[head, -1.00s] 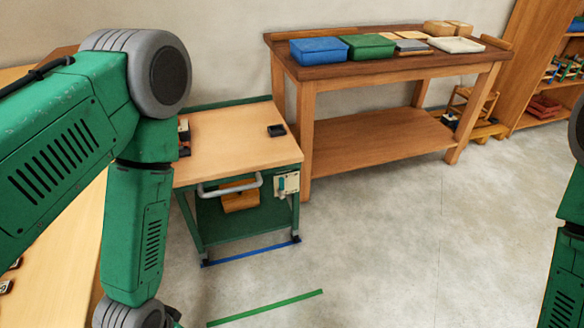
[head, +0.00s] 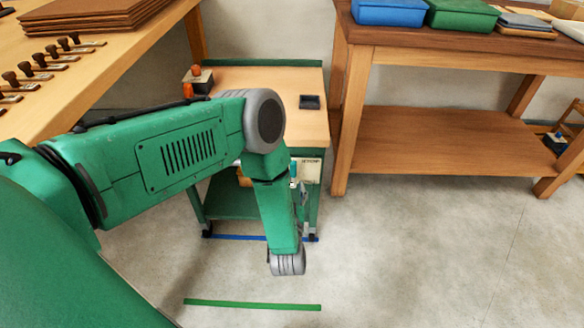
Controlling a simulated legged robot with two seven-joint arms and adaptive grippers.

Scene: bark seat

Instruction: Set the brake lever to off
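The bench cart (head: 300,125) has a light wood top and a green frame. A pale brake panel (head: 309,170) sits on its front right corner. The teal brake lever (head: 293,181) shows only in part beside my forearm, and I cannot tell its setting. My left arm reaches in from the left and its forearm hangs in front of the cart. My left gripper (head: 303,206) shows only as small grey parts behind the forearm, just below the panel. I cannot tell whether it is open or touches the lever. My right gripper is not in view.
A small box with an orange knob (head: 197,79) and a black tray (head: 309,102) are on the cart. A wooden bench (head: 70,85) stands left, a shelf table (head: 430,140) right. Blue and green floor strips (head: 252,304) lie in front. The floor at right is clear.

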